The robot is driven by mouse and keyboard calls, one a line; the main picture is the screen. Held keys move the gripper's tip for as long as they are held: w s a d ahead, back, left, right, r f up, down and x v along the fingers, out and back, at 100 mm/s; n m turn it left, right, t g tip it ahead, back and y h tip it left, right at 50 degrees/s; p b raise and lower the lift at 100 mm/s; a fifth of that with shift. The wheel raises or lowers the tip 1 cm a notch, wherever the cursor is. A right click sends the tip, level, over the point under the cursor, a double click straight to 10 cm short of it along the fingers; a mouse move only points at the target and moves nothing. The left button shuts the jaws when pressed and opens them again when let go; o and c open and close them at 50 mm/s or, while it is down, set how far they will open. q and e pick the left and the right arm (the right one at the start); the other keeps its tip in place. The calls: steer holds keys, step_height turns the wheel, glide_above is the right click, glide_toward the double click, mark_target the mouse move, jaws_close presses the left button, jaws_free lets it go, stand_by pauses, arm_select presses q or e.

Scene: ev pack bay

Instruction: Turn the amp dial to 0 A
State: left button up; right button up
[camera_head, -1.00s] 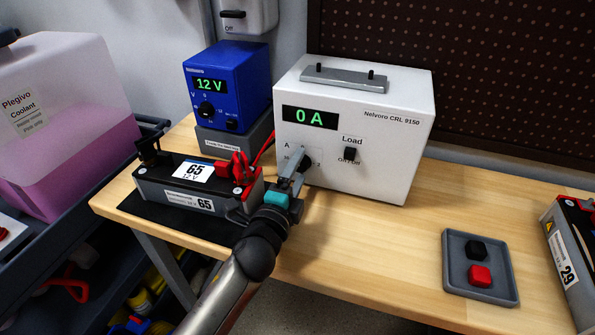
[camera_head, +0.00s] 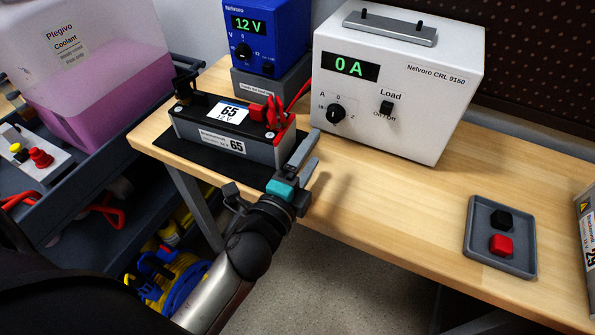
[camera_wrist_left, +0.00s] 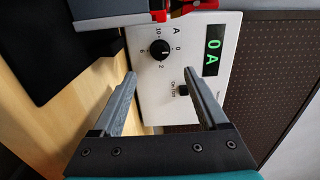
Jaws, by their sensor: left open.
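The white load box (camera_head: 430,75) stands on the bench, and its green display (camera_head: 349,66) reads 0 A. The black amp dial (camera_head: 336,113) is on its front, lower left, under the letter A; it also shows in the left wrist view (camera_wrist_left: 160,49). I cannot tell for certain which mark its pointer is on. My left gripper (camera_head: 307,153) is open and empty, in front of the box and apart from the dial. In the left wrist view its two fingers (camera_wrist_left: 165,85) stand apart with the dial beyond them. My right gripper is not in view.
A black load switch (camera_head: 386,107) sits right of the dial. Battery 65 (camera_head: 220,144) with red clamps stands left of my gripper, before the blue 12 V supply (camera_head: 256,38). A grey tray (camera_head: 476,257) holds a black and a red cap. The bench middle is clear.

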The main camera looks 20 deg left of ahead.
arm_select(q)
steer(key=s, duration=0.3)
steer(key=shift+s, duration=1.1)
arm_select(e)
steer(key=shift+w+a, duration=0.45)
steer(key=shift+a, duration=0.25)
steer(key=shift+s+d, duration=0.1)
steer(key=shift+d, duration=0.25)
